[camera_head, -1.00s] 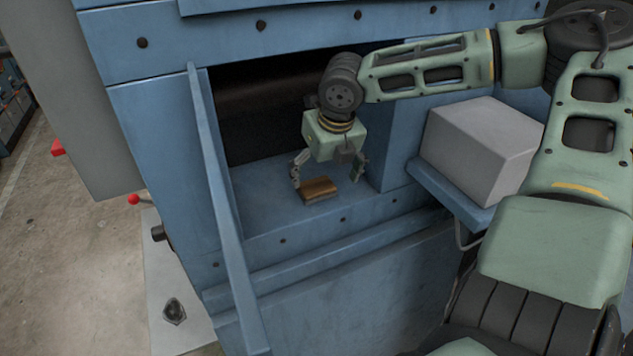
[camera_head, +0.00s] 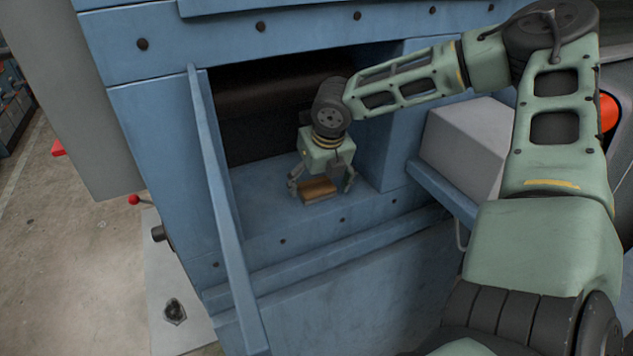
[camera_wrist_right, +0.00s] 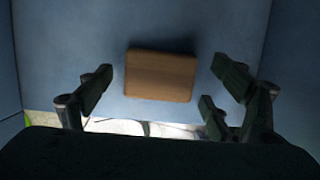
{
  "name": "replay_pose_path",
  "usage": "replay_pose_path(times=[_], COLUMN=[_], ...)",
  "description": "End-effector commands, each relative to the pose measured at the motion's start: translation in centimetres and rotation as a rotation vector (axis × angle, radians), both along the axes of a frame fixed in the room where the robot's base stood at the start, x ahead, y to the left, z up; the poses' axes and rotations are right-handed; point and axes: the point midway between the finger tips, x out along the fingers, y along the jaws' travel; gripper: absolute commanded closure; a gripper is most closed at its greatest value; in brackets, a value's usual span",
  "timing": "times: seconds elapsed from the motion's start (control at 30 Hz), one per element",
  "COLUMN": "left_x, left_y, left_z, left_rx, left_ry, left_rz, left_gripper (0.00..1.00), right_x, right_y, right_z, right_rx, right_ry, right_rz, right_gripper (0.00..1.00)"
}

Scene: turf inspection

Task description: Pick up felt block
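The felt block (camera_head: 318,190) is a small brown, wood-topped block lying on the blue floor of the machine's recess. My right gripper (camera_head: 321,188) is open over it, pointing down, with one finger on each side of the block in the head view. In the right wrist view the block (camera_wrist_right: 160,76) lies a little ahead of and between the spread fingers of the right gripper (camera_wrist_right: 160,98); no finger is seen to touch it. My left gripper is not in either view.
The blue recess (camera_head: 270,210) has side walls and a dark roller (camera_head: 265,100) at its back. A blue bar (camera_head: 218,190) slants along its left side. A grey box (camera_head: 465,145) sits on a blue shelf (camera_head: 440,195) to the right.

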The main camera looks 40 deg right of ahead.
Motion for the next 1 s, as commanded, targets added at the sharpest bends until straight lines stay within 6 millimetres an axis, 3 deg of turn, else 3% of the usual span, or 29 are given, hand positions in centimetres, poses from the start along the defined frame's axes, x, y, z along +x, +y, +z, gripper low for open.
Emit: replay_pose_path(times=[0.4, 0.77, 1.0], left_x=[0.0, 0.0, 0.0], left_y=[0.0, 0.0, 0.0], left_z=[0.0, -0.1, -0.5], left_rx=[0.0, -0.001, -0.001], left_ry=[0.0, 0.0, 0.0], left_rz=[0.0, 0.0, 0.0], left_gripper=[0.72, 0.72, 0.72], right_x=[0.0, 0.1, 0.2], right_y=[0.0, 0.0, 0.0], right_z=[0.0, 0.6, 3.8], right_rx=[0.0, -0.001, 0.001], right_ry=[0.0, -0.002, -0.008], right_rz=[0.0, 0.0, 0.0], right_gripper=[0.56, 0.56, 0.56])
